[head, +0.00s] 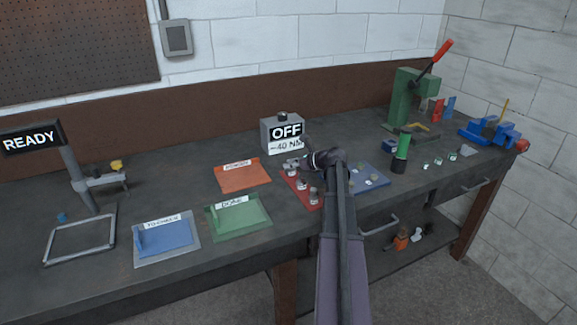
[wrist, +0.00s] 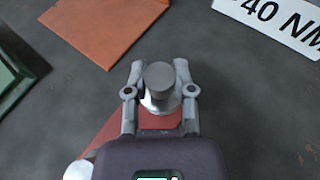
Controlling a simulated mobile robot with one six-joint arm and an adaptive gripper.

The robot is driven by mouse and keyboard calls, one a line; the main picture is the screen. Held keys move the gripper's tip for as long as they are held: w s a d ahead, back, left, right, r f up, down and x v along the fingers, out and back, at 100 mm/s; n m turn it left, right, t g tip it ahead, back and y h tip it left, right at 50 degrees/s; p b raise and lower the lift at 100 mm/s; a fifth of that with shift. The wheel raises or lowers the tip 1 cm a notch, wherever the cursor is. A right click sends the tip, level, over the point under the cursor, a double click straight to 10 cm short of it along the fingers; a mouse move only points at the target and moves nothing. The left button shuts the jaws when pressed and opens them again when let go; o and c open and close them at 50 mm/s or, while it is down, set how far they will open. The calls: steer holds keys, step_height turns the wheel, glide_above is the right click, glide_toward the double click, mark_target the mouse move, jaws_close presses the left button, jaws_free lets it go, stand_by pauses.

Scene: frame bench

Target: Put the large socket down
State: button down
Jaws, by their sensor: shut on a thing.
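My gripper (wrist: 157,78) is shut on the large socket (wrist: 159,76), a grey cylinder with a dark top and a wider, shiny lower part. One finger is on each side of it. In the head view my gripper (head: 292,163) is over the far end of the red socket tray (head: 312,205); the tray also shows under my gripper in the wrist view (wrist: 108,133). I cannot tell whether the socket touches the tray. Other sockets (head: 314,192) stand on the near part of the tray. My arm hides part of that area.
The box reading OFF and 40 NM (head: 283,133) stands just behind. An orange mat (head: 243,177) and a green tray (head: 238,222) lie to the left. A blue tray (head: 371,180) with small parts is right of my arm. A green press (head: 405,95) stands farther right.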

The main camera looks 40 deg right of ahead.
steer(key=shift+f, duration=0.15)
steer(key=shift+c, duration=2.3)
jaws_free()
steer(key=shift+r, duration=0.25)
steer(key=p+v, duration=0.4)
steer(key=v, duration=0.6)
steer(key=shift+s+r, duration=0.15)
steer(key=shift+s, duration=0.05)
steer(key=shift+p+v, duration=0.35)
steer(key=shift+v, duration=0.45)
